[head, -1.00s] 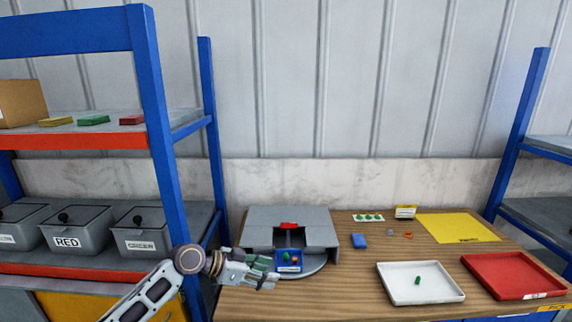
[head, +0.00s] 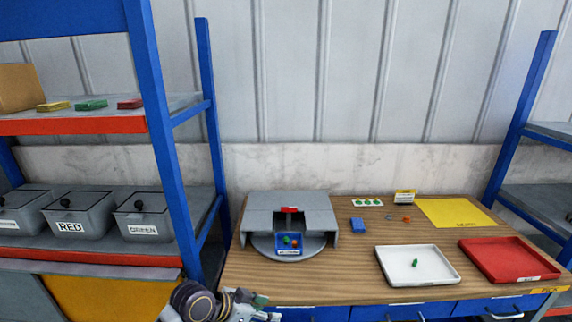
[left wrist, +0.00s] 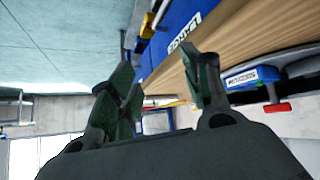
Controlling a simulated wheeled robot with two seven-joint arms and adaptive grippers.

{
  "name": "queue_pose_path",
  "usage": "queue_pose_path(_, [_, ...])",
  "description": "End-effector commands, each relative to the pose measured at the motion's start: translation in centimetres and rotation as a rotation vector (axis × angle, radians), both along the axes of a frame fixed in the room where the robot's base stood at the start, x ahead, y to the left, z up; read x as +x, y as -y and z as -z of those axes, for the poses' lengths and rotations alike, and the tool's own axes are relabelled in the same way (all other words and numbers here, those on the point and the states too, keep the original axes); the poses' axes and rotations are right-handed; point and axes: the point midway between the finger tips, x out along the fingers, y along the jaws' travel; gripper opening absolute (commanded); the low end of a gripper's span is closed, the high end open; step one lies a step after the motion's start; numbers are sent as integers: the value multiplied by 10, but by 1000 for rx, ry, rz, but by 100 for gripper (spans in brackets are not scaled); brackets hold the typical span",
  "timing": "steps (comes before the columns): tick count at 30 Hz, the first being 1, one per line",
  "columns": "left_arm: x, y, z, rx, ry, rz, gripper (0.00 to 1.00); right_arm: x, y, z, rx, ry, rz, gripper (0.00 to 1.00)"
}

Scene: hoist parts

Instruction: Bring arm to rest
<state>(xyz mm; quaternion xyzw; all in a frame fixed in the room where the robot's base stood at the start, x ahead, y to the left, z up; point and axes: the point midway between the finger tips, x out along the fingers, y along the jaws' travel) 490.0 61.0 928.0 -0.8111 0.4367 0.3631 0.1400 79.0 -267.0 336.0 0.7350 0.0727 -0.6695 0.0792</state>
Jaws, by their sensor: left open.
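My left gripper (head: 250,304) is at the bottom of the head view, low at the front left edge of the wooden table (head: 345,278). In the left wrist view its two green-padded fingers (left wrist: 160,95) are spread apart with nothing between them. My left arm's wrist joint shows beside it in the head view, partly cut off by the lower picture edge. My right gripper is in neither view.
A grey machine (head: 290,213) holds a blue tray (head: 289,252) with small coloured parts. A white tray (head: 445,277) holds a green part (head: 415,263). A red tray (head: 510,260) lies right. The blue shelf post (head: 170,150) stands near my left arm.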

Motion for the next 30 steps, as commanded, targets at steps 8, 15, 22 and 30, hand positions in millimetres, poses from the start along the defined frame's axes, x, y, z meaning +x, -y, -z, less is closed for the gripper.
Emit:
queue_pose_path(8, [-33, -22, 22, 63, -71, -138, 48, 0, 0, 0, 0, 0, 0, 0])
queue_pose_path(15, [-62, -51, 38, 128, -137, -279, 48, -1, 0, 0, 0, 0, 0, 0])
queue_pose_path(22, [-93, -85, 51, 198, -205, -433, 48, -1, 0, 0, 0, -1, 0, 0])
queue_pose_path(30, [-126, -123, 59, 275, -272, -594, 48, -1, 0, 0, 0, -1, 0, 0])
